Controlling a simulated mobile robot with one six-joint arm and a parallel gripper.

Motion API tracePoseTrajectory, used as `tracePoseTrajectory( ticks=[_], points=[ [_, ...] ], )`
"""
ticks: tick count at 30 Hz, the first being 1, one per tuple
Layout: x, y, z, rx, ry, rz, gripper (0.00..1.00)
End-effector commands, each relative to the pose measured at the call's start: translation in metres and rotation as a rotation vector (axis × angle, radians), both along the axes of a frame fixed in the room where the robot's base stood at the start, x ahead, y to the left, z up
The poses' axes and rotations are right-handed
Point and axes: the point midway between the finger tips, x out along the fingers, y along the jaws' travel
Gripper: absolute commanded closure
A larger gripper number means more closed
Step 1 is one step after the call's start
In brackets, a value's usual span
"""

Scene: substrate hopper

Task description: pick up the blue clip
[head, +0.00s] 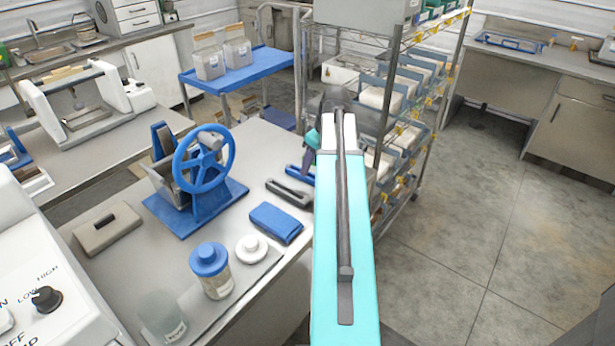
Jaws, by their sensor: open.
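The blue clip (297,173) lies on the grey bench near its far right edge, just beyond a similar black clip. Its right end is hidden behind my turquoise arm. My gripper (307,172) shows only in part, at the left side of the arm's far end. It points down at the bench above or close to the blue clip. It is open, and I see nothing held in it. Its fingertips are small and dark, and I cannot tell whether they touch the clip.
A blue handwheel device (203,165), a white lid (251,248) and a blue-capped jar (211,270) stand left. A wire shelf (408,130) rises close on the right.

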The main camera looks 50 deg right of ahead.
Motion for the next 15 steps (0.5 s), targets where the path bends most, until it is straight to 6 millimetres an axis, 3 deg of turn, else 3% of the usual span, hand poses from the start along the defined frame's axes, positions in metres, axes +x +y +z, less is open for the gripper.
tracePoseTrajectory(
  ticks=[15],
  points=[
    [0.013, 0.0, -0.038, 0.001, 0.001, 0.0, 0.52]
  ],
)
